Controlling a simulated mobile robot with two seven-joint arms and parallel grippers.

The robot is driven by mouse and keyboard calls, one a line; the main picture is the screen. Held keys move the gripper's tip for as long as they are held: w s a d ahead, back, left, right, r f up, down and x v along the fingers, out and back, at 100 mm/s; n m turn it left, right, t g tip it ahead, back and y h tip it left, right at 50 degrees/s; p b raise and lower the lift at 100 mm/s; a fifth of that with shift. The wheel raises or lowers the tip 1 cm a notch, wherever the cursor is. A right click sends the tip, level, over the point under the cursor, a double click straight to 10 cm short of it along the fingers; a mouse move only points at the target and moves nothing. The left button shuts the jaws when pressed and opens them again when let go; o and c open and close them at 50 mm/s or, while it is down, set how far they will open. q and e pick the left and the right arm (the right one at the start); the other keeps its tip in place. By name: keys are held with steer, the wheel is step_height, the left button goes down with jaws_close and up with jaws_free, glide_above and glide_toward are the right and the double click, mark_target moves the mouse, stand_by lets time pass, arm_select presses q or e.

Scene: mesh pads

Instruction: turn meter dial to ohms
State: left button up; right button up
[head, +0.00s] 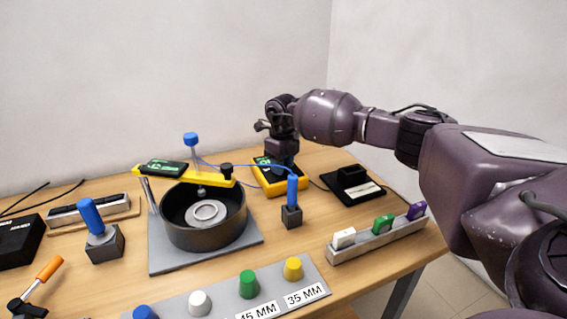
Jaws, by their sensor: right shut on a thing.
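The yellow meter (263,187) lies toward the back of the table, right of the round pot. Its dark face carries a green display (263,161), partly covered by my right gripper. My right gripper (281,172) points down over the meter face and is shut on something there. The dial is hidden under the gripper, so its setting cannot be read. My left gripper is not in view.
A grey stand with a black pot (205,225) and yellow bridge (205,178) stands left of the meter. A blue-handled tool (292,200) stands in front. A black device (352,186) and grey rack (377,240) sit right. Thin blue leads cross near the meter.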

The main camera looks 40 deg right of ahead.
stand_by(0.5)
steer(key=o, duration=0.9)
steer(key=shift+r, duration=0.15)
steer(key=shift+r, duration=0.3)
step_height(320, 180, up, 10)
steer(key=shift+p, duration=0.6)
